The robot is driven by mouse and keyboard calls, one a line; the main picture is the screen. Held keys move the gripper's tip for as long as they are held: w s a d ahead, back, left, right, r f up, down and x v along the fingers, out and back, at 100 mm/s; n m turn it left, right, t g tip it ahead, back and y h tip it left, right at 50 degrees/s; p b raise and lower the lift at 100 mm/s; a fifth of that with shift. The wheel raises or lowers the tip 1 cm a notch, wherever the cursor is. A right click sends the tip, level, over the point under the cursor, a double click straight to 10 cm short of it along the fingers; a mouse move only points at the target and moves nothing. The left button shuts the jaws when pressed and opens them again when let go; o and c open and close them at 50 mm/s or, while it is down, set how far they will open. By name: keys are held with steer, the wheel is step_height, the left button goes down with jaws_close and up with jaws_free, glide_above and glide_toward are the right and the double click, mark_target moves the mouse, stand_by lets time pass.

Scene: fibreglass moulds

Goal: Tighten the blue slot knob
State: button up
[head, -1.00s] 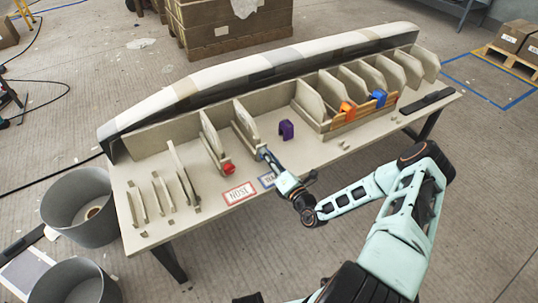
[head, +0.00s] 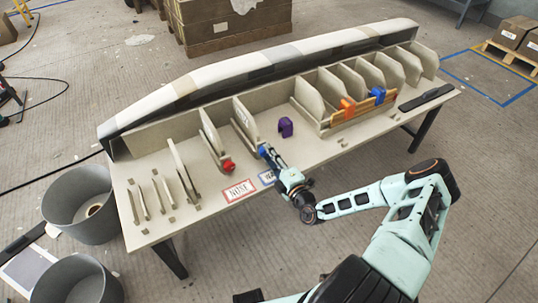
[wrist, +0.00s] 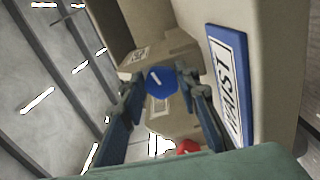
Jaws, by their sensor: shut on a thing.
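The blue slot knob (wrist: 161,81) is in the middle of the wrist view, with a short pale slot mark tilted across its face. My gripper (wrist: 163,90) has one dark finger on each side of the knob and is shut on it. In the head view my gripper (head: 266,154) reaches from the front to the foot of an upright rib near the table's middle. There its fingers mostly hide the knob, and only a bit of blue shows.
The red knob (head: 229,167) sits on the rib to the left. A red-bordered label (head: 238,190) and a blue-bordered label (head: 268,177) lie in front. A purple piece (head: 285,127) stands to the right. Orange (head: 347,106) and blue (head: 378,94) clamps are farther right.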

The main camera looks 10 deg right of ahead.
stand_by(0.5)
steer(key=o, duration=1.2)
steer(key=shift+c, duration=0.2)
steer(key=shift+s, duration=0.1)
steer(key=v, duration=0.7)
steer(key=shift+s, duration=0.15)
